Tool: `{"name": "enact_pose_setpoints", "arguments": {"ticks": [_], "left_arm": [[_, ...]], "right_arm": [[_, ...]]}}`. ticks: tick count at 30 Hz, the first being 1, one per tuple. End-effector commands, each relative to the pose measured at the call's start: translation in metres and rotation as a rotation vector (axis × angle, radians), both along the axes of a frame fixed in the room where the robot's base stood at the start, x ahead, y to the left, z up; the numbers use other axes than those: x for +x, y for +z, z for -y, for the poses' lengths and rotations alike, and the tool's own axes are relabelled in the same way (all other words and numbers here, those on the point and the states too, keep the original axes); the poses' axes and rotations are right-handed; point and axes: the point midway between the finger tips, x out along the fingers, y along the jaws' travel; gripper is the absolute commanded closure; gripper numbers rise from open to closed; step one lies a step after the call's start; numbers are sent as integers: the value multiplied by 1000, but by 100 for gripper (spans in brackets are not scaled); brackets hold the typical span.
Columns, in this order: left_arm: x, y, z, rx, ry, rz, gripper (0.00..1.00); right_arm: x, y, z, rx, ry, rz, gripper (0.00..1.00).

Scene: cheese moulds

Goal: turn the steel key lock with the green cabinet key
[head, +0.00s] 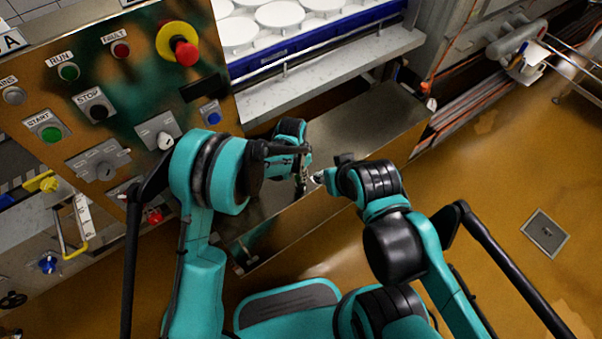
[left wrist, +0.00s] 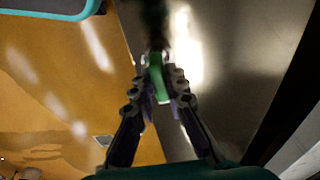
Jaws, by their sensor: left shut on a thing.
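My left gripper (head: 303,182) is over the steel table beside the control panel; in the left wrist view it (left wrist: 157,80) is shut on the green cabinet key (left wrist: 158,82). A dark blurred part lies just beyond the key. My right gripper (head: 321,177) is close to the left one, and its fingers are too small to read. On the panel, a silver knob on a grey plate (head: 160,131) and a grey dial plate (head: 99,164) show; I cannot tell which fitting is the steel key lock.
The panel (head: 130,60) carries a red emergency stop (head: 186,52), green START (head: 50,134) and black STOP (head: 96,105). White moulds (head: 281,14) stand in a blue tray behind. The steel table (head: 365,125) has bare room; orange floor (head: 490,180) is open at right.

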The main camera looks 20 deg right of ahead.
Motion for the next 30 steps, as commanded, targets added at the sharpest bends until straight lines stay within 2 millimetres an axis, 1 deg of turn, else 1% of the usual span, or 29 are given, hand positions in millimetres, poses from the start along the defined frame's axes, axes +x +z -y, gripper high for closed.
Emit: {"name": "enact_pose_setpoints", "arguments": {"ticks": [3,9,13,16,26,29,30], "left_arm": [[-1,-2,1,0,157,0,100],[-1,-2,1,0,492,0,100],[0,-2,1,0,666,0,100],[0,-1,0,0,734,0,100],[0,0,0,0,775,0,100],[-1,-1,1,0,893,1,100],[-1,-2,1,0,959,0,100]], "right_arm": [[0,-8,0,0,0,0,60],[0,-17,0,0,0,0,60],[0,-20,0,0,0,0,60],[0,-21,0,0,0,0,60],[0,-21,0,0,0,0,60],[0,-25,0,0,0,0,60],[0,-27,0,0,0,0,60]]}}
